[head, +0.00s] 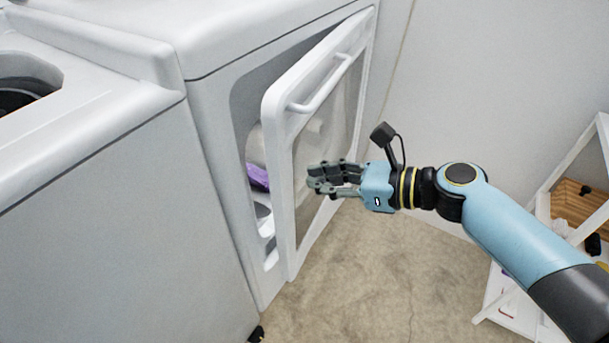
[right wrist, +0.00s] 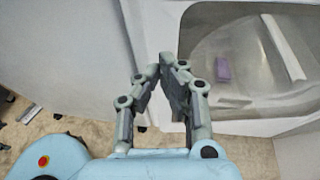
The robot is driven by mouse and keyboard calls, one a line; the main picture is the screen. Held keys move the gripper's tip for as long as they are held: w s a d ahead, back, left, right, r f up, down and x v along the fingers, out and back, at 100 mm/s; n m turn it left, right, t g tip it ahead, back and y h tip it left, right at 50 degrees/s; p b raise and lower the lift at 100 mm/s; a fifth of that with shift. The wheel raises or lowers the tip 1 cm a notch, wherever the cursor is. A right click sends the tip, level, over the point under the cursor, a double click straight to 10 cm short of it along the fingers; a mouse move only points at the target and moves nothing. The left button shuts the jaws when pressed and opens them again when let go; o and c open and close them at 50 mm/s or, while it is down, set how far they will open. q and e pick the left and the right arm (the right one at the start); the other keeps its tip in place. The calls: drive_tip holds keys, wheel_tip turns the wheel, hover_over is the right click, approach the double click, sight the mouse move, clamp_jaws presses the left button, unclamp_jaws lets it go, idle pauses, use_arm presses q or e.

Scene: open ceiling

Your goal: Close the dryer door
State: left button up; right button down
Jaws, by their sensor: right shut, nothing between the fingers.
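The white dryer (head: 215,75) stands in the middle of the head view. Its door (head: 276,125) is partly open, hinged on the far right side, with a white bar handle (head: 322,88) on its outer face. A purple item (head: 258,178) shows inside the dryer through the gap. My right gripper (head: 312,183) is shut and empty, in front of the door's outer face below the handle; I cannot tell if it touches. My left gripper is not in view.
A white washer (head: 90,190) with an open top stands left of the dryer. A white shelf (head: 545,210) with a wooden box (head: 575,203) stands at the right. The beige floor (head: 370,270) below my right arm is clear. A pale wall (head: 480,80) is behind.

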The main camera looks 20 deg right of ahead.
sight(288, 173)
drive_tip(key=shift+w+a, duration=1.1)
drive_tip(key=shift+a, duration=0.05)
drive_tip(key=w+a+m+t+h+p, duration=0.1)
drive_tip(key=w+a+m+h, duration=0.1)
drive_tip(key=w+a, duration=0.5)
drive_tip(key=shift+r+t+p, duration=0.2)
drive_tip(key=shift+t+p, duration=0.1)
drive_tip(key=shift+p, duration=0.1)
drive_tip(key=shift+w+r, duration=0.1)
